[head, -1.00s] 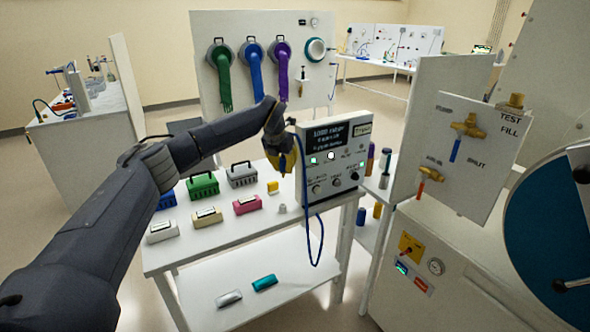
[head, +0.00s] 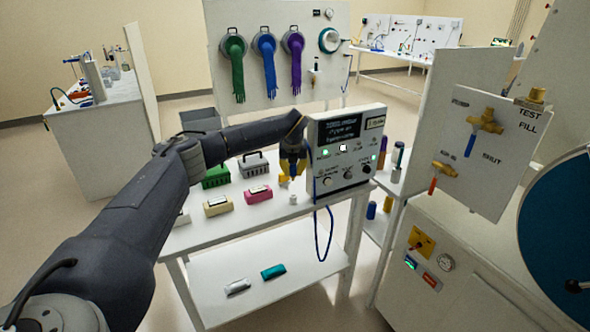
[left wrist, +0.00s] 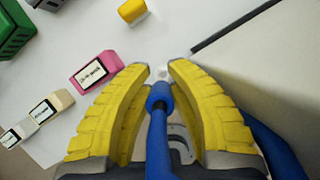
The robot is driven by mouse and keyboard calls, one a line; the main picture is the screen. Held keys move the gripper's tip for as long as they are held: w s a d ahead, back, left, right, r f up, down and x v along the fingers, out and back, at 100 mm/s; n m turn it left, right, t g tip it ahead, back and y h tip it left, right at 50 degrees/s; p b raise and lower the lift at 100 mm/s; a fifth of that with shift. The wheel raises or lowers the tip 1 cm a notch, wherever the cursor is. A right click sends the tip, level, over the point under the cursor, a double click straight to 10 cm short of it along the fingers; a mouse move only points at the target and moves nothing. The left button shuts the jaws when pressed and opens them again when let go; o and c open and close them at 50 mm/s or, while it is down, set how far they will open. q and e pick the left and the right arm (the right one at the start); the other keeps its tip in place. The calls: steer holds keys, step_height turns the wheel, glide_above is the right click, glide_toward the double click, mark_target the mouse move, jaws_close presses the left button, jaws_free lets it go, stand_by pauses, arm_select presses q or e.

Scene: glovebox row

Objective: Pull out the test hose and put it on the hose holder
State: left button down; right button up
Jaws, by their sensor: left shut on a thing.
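My left gripper (head: 291,177) has yellow fingers and hangs pointing down over the table, just left of the white console (head: 346,150). The rest of the hose hangs as a blue loop (head: 331,235) below the console, past the table's front edge. A small pale upright piece (head: 293,199) stands on the table under the gripper; I cannot tell whether it is the hose holder. My right gripper is out of view.
On the table stand a pink block (head: 258,194), a cream block (head: 218,206), a green case (head: 215,176) and a grey case (head: 254,165). A lower shelf (head: 300,285) holds a teal and a silver piece. A valve panel (head: 485,160) rises at right.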

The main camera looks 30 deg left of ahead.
mark_target(293, 179)
arm_select(q)
steer(key=shift+f, duration=2.85)
steer(key=shift+f, duration=1.7)
steer(key=c, duration=1.2)
jaws_free()
steer(key=v, duration=1.2)
